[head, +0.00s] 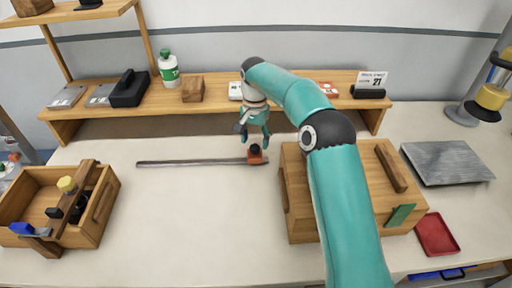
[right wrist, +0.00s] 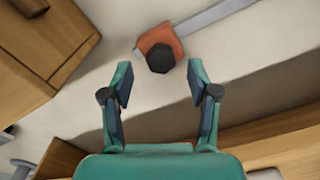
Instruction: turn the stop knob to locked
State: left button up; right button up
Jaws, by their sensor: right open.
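The stop knob (head: 255,149) is a small black knob on an orange-red block (head: 257,160) at the right end of a grey rail (head: 195,163) on the table. In the right wrist view the black faceted knob (right wrist: 161,61) sits on the orange block (right wrist: 155,40), with the rail (right wrist: 215,16) running off to the upper right. My right gripper (head: 258,144) is above the knob. Its fingers (right wrist: 160,85) are open and empty, with the knob just beyond the gap between the tips. Markings on the knob cannot be made out. My left gripper is not in view.
A wooden box (head: 297,225) stands right of the rail end, partly hidden by my right arm. A shelf (head: 220,105) with a bottle (head: 168,68) runs along the back. A wooden crate (head: 105,215) is at left, and a grey plate (head: 447,163) and red tray (head: 437,234) at right.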

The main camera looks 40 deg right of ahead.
aim_at(255, 150)
jog(key=shift+f, duration=1.35)
jog(key=shift+c, duration=0.3)
jog(key=c, duration=1.1)
jog(key=shift+d, duration=0.15)
